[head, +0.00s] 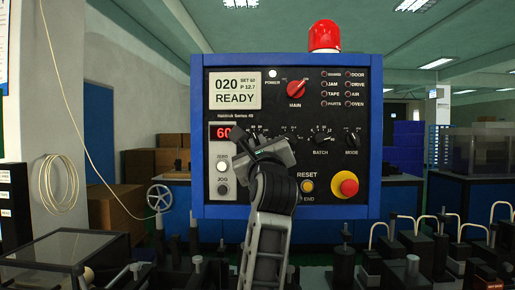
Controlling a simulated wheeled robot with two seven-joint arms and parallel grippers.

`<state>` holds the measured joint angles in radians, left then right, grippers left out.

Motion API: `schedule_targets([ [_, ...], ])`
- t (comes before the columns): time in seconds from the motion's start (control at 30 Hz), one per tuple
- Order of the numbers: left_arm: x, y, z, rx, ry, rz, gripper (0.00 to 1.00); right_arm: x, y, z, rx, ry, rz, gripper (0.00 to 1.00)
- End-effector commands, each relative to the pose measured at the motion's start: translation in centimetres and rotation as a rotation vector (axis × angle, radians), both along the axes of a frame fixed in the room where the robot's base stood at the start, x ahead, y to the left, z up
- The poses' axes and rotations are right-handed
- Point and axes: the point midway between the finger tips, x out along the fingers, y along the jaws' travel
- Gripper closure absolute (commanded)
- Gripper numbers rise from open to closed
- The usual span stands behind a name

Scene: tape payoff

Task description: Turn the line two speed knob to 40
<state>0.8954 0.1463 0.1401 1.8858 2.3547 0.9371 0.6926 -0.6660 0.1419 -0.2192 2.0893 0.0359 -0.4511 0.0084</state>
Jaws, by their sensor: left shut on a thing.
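A blue-framed control panel (378,120) faces me. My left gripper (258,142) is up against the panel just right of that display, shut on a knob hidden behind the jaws. Part of a dial scale shows above the jaws. The knob's pointer and label are hidden, so I cannot read its setting or confirm it is the line two speed knob. My right gripper is not in view.
Nearby on the panel are a red MAIN knob (296,89), a BATCH knob (321,137), a MODE knob (352,138), an orange RESET button (307,186) and a red emergency button (345,184). A red beacon (324,36) stands on top. Dark machine parts crowd the foreground.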

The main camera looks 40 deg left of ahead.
Motion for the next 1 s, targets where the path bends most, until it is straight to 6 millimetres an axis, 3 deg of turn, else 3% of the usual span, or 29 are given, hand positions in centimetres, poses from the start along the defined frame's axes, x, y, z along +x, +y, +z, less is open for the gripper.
schedule_targets([
  [0.5, 0.17, -0.25, 0.25, -0.239, -0.206, -0.003, 1.00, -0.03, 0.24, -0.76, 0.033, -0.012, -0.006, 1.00],
  [1.0, 0.16, -0.25, 0.45, -0.281, -0.244, -0.001, 1.00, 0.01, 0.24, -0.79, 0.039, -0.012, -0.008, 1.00],
])
